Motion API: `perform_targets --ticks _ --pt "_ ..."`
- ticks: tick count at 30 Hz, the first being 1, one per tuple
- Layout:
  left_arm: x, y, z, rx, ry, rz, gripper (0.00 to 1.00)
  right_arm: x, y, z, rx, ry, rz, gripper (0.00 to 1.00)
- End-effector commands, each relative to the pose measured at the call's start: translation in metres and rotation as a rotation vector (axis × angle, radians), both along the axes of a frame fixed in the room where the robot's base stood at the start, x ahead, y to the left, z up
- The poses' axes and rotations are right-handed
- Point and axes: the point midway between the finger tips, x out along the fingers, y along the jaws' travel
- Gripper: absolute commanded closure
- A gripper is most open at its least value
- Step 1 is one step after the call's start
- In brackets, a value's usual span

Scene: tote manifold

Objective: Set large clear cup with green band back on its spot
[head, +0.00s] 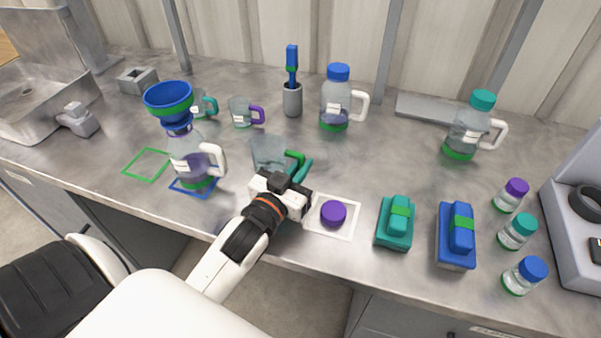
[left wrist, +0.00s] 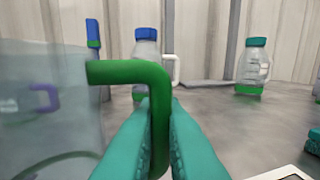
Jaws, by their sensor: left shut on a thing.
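The large clear cup (head: 268,153) with a green handle is near the middle of the counter in the head view. It fills the left side of the left wrist view (left wrist: 45,110), where a green band shows low on it. My left gripper (head: 299,167) is shut on the green handle (left wrist: 150,80), with a teal finger on each side of it. The cup looks upright; whether its base touches the counter is unclear. A green square outline (head: 147,164), empty, lies at the left front. My right gripper is not in view.
A bottle (head: 190,160) with a blue funnel (head: 168,98) stands on a blue outline, between the cup and green outline. Behind are a purple-handled cup (head: 241,112), a teal-handled cup (head: 202,106) and a blue-lidded jug (head: 337,100). A purple lid (head: 333,213) lies in a white outline.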

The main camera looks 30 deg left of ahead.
Motion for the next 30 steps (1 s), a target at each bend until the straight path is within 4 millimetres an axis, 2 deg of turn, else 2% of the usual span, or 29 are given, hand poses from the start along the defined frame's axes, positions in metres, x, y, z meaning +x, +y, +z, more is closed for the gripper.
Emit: perform_targets --ticks 3,14,15,18,19,30 --pt "-0.0003 -0.0001 -0.0123 -0.001 0.0 0.0 1.0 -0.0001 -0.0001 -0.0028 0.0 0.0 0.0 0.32" --pt "-0.0003 -0.0002 -0.0154 -0.001 -0.001 -0.001 1.0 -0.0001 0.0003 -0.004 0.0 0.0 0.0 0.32" --pt "-0.0003 -0.0002 -0.0153 0.0 -0.001 -0.001 0.88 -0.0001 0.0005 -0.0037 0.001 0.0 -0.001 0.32" --pt "-0.0003 -0.0002 -0.0149 0.0 -0.001 -0.001 0.72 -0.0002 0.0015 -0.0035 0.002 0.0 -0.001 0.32" --pt "-0.0003 -0.0002 -0.0149 0.0 -0.001 -0.001 0.69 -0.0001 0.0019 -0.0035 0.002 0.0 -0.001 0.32" --pt "-0.004 -0.0004 -0.0127 -0.001 0.0 -0.001 0.69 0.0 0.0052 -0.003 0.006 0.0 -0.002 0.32"
